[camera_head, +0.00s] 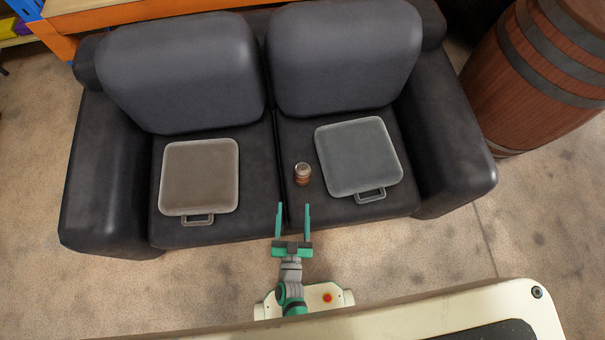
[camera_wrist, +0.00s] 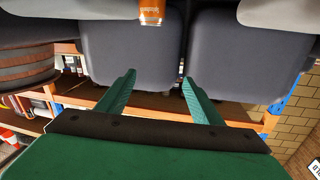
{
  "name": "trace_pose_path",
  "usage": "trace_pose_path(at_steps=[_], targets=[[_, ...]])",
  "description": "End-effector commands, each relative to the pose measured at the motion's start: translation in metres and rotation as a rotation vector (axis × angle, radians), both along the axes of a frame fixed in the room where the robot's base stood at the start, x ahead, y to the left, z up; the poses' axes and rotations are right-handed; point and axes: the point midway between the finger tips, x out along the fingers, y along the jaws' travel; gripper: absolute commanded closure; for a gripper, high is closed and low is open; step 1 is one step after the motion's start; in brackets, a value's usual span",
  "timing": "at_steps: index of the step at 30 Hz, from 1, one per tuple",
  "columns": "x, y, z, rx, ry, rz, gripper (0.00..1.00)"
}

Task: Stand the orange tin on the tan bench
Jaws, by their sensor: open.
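The orange tin (camera_head: 302,174) is a small can with a pale top, standing on the right seat of the dark sofa, just left of a grey square pad. In the wrist view the orange tin (camera_wrist: 151,9) shows at the top edge, partly cut off. My gripper (camera_head: 294,206) is open and empty at the sofa's front edge, its fingers pointing toward the tin but apart from it. Its two green fingers (camera_wrist: 159,77) also show in the wrist view. A tan-topped surface with an orange frame (camera_head: 85,6) stands behind the sofa at upper left; I cannot tell whether it is the tan bench.
A grey pad with a handle (camera_head: 358,157) lies close right of the tin. A brown-grey pad (camera_head: 199,176) lies on the left seat. The sofa's backrest (camera_head: 343,55) rises behind. A wooden barrel (camera_head: 535,75) stands at right. Bare floor (camera_head: 190,285) lies in front.

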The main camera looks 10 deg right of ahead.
Motion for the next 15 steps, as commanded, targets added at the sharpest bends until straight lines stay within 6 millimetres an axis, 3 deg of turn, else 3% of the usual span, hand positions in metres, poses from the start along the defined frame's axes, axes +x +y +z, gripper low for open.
trace_pose_path(at_steps=[1, 9, 15], targets=[[0.016, 0.000, -0.013, -0.001, -0.007, -0.021, 0.40], [0.082, -0.014, -0.072, -0.045, -0.006, -0.171, 0.40], [0.112, -0.022, -0.094, -0.084, 0.012, -0.260, 0.40]])
